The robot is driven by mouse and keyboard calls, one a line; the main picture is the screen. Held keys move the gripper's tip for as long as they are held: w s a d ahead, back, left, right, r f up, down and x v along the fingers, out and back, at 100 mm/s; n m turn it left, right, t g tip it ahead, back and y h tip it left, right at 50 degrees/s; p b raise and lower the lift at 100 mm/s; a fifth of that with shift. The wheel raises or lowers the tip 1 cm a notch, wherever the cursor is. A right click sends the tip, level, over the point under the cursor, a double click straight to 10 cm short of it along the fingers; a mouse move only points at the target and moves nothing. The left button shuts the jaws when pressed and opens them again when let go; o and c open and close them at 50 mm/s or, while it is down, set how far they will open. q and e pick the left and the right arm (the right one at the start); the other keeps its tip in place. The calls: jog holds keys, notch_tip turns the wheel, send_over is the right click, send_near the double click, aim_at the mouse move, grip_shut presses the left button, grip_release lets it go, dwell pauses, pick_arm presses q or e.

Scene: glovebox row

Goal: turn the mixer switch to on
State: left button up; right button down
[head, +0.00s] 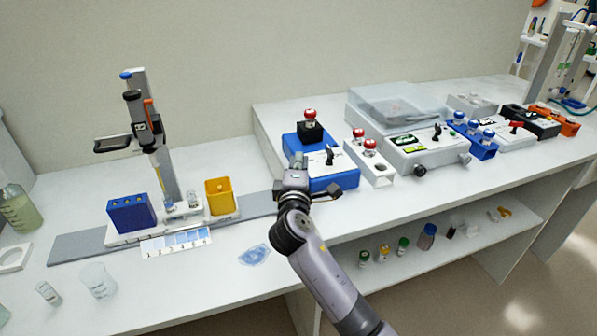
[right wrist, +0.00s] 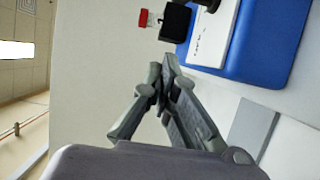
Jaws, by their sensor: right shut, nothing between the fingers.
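A blue box with a white top panel (head: 318,162), which looks like the mixer, stands on the bench just beyond my right gripper (head: 303,178). It carries a black block (head: 310,132) with a red-capped vial (head: 310,114). A black lever switch (head: 329,156) stands up from its panel; which setting it is in I cannot tell. My right gripper is shut and empty, close to the box's front left side. In the right wrist view its fingertips (right wrist: 160,82) meet, apart from the blue box (right wrist: 262,45). My left gripper is out of view.
Right of the blue box are a white rack (head: 372,165) with red-capped vials and a grey device (head: 425,150) with another black lever. A pipette stand (head: 160,150), blue box (head: 130,215) and yellow bin (head: 219,198) stand left. A low shelf (head: 450,235) holds bottles.

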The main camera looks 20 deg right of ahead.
aim_at(330, 152)
jog(key=w+d, duration=0.1)
jog(key=w, duration=0.1)
jog(key=shift+w+d+r, duration=0.1)
jog(key=shift+w+d, duration=0.2)
jog(key=shift+d, duration=0.1)
jog(key=shift+s+d+p, duration=0.2)
jog(key=shift+d+p, duration=0.4)
jog(key=shift+d, duration=0.55)
jog(key=shift+s+d, duration=0.15)
jog(key=shift+d, duration=0.3)
jog(key=shift+d, duration=0.25)
jog(key=shift+w+d, duration=0.1)
jog(key=shift+w, duration=0.2)
